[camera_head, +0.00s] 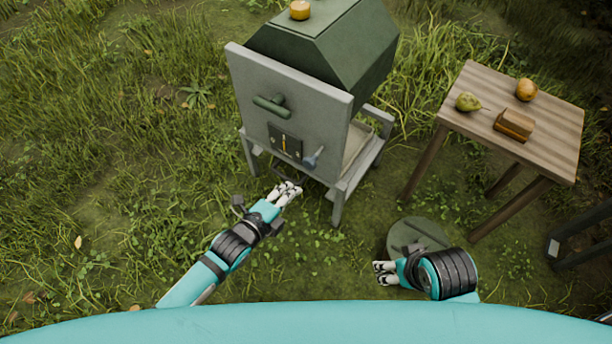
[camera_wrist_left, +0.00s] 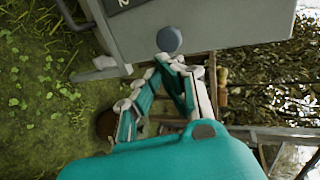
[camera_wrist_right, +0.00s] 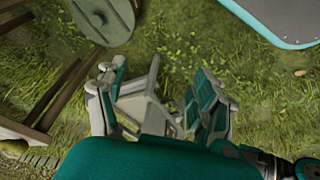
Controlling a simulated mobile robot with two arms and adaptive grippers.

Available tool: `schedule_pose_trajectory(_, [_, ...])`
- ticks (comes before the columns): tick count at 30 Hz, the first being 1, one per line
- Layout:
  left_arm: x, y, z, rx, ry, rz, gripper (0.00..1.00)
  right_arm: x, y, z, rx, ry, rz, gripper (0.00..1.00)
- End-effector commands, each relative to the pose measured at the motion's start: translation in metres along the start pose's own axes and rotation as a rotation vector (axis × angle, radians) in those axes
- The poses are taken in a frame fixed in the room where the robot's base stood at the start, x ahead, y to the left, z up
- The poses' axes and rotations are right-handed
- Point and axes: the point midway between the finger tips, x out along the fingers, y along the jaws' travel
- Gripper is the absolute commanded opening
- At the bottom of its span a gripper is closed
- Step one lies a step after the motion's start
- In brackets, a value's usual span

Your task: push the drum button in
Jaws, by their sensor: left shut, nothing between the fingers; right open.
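A dark green drum (camera_head: 335,45) with a grey front panel (camera_head: 250,85) stands at the top centre of the head view. A round blue-grey button (camera_head: 312,160) sits low on the panel's right side. It also shows in the left wrist view (camera_wrist_left: 169,39), just beyond the fingertips. My left gripper (camera_head: 287,192) is shut and empty, in front of and below the panel; whether it touches the button I cannot tell. My right gripper (camera_head: 383,273) is open and empty at the lower right, well away from the drum.
A green handle (camera_head: 272,105) and a dark gauge plate (camera_head: 285,142) are on the panel. A wooden table (camera_head: 480,90) at right holds a green pear (camera_head: 467,102), an orange fruit (camera_head: 526,90) and a brown block (camera_head: 514,124). A round grey-green disc (camera_head: 415,232) is near my right gripper. Grass lies open at left.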

Motion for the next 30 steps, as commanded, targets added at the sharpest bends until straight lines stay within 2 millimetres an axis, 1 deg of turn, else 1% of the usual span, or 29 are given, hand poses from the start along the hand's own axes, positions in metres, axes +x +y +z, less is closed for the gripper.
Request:
schedule_pose_trajectory(1, [0.013, 0.002, 0.0, -0.001, 0.0, -0.002, 0.0, -0.009, 0.0, 0.0, 0.0, 0.009, 0.001, 0.68])
schedule_pose_trajectory(2, [0.018, 0.002, -0.001, -0.002, 0.001, -0.001, 0.0, -0.015, 0.001, 0.001, 0.001, 0.011, 0.002, 0.68])
schedule_pose_trajectory(3, [0.027, 0.003, 0.0, 0.0, 0.0, -0.001, 0.0, -0.014, 0.001, 0.002, 0.001, 0.01, 0.002, 0.68])
schedule_pose_trajectory(6, [0.046, 0.001, -0.001, -0.001, 0.001, -0.002, 0.0, -0.017, 0.001, 0.004, 0.001, 0.012, 0.002, 0.68])
schedule_pose_trajectory(9, [0.06, -0.005, -0.001, -0.001, 0.001, -0.001, 0.0, -0.012, 0.001, 0.005, 0.001, 0.01, 0.002, 0.68])
schedule_pose_trajectory(12, [0.069, -0.008, 0.0, -0.002, 0.0, 0.001, 0.0, -0.01, 0.0, 0.006, 0.001, 0.01, 0.002, 0.68])
schedule_pose_trajectory(17, [0.076, -0.011, 0.0, 0.0, 0.0, 0.001, 0.0, -0.008, 0.0, 0.006, 0.001, 0.01, 0.002, 0.68])
schedule_pose_trajectory(26, [0.076, -0.011, 0.0, 0.0, 0.0, 0.001, 0.0, -0.009, 0.0, 0.006, 0.001, 0.01, 0.003, 0.68])
schedule_pose_trajectory(28, [0.081, -0.013, 0.0, 0.0, 0.001, 0.0, 0.0, -0.007, 0.0, 0.006, 0.001, 0.013, 0.002, 0.68])
schedule_pose_trajectory(29, [0.085, -0.014, -0.001, -0.001, 0.001, -0.001, 0.0, -0.005, 0.0, 0.003, 0.001, 0.026, 0.002, 0.68])
schedule_pose_trajectory(30, [0.092, -0.016, 0.0, 0.001, 0.001, -0.002, 0.0, -0.003, -0.001, -0.004, 0.0, 0.058, 0.0, 0.68])
